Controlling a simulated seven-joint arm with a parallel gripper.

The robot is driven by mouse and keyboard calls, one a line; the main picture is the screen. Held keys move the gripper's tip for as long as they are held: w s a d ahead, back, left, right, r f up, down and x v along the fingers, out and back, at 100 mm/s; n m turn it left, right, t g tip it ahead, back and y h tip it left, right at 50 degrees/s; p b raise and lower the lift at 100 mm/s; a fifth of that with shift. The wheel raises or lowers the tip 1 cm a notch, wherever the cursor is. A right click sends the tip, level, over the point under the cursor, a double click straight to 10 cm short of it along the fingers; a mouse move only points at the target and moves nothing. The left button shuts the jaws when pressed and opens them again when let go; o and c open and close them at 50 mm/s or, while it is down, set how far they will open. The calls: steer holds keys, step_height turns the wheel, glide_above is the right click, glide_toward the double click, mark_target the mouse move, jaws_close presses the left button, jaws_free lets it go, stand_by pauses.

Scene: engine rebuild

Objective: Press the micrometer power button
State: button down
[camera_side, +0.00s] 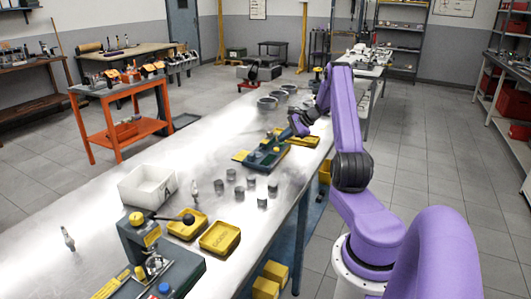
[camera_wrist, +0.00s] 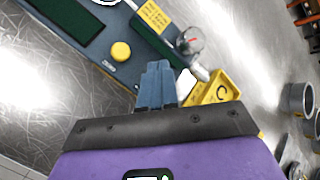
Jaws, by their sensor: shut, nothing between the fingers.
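In the wrist view a blue-grey instrument base (camera_wrist: 95,48) carries a round yellow button (camera_wrist: 120,51), a dark green panel (camera_wrist: 75,15) and a yellow label plate (camera_wrist: 154,16). I take this as the micrometer, but its small lettering is unreadable. The instrument also shows in the side view (camera_side: 262,158) at mid-bench. My gripper (camera_wrist: 157,66) is shut and empty, its blue-grey fingertips together. They appear below and right of the yellow button in the wrist picture, apart from it. In the side view my gripper (camera_side: 299,126) is over the instrument's far right end.
A yellow tray (camera_wrist: 226,82) lies close to the fingers. Metal rings (camera_wrist: 297,98) stand to the right. In the side view, several grey cylinders (camera_side: 250,182), a white bin (camera_side: 140,188) and a dial-gauge stand (camera_side: 132,235) are on the nearer bench. Bare bench lies left of the instrument.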

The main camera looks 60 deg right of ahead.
steer(key=shift+f, duration=0.4)
steer(key=shift+r, duration=0.45)
steer(key=shift+r, duration=3.05)
